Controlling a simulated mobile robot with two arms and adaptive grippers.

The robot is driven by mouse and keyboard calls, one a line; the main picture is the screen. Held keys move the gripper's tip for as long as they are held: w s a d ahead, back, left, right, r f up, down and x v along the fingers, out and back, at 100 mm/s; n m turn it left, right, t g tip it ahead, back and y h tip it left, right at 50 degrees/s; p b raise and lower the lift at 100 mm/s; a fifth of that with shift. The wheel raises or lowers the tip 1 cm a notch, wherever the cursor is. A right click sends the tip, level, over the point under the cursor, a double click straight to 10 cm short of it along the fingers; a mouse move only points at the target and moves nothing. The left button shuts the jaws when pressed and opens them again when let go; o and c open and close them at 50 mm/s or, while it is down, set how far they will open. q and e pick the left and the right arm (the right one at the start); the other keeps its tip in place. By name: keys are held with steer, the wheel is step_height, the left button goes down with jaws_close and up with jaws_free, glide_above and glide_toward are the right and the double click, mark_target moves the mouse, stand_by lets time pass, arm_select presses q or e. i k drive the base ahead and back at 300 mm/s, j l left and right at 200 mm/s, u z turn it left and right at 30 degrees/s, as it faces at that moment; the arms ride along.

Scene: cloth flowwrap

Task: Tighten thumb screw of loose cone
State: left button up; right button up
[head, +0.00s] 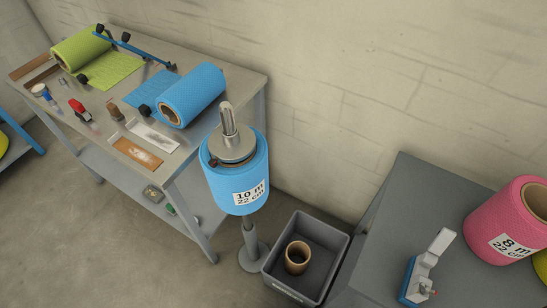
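A blue roll (224,190) labelled "10 m 22 cm" stands upright on a floor stand (250,240) in the middle of the view. A round grey metal cone (233,150) sits at the top of the roll, around a metal shaft (228,118) that rises through it. A small dark reddish piece shows at the cone's left edge; I cannot tell if it is the thumb screw. Whether the cone is seated tightly cannot be seen. Neither of my grippers is in view.
A metal workbench (205,60) behind left holds a green roll (80,48), another blue roll (192,95) and small tools. A grey bin (325,240) with a cardboard core (297,258) stands right of the stand. A dark table (400,220) at right holds a pink roll (505,220).

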mark_target(213, 162)
steer(key=i+j+z, duration=0.1)
steer(key=j+z, duration=0.45)
steer(key=z, duration=0.25)
steer(key=j+z, duration=0.65)
steer(key=z, duration=0.15)
steer(key=j+z, duration=0.3)
steer(key=z, duration=0.15)
steer(key=k, duration=0.05)
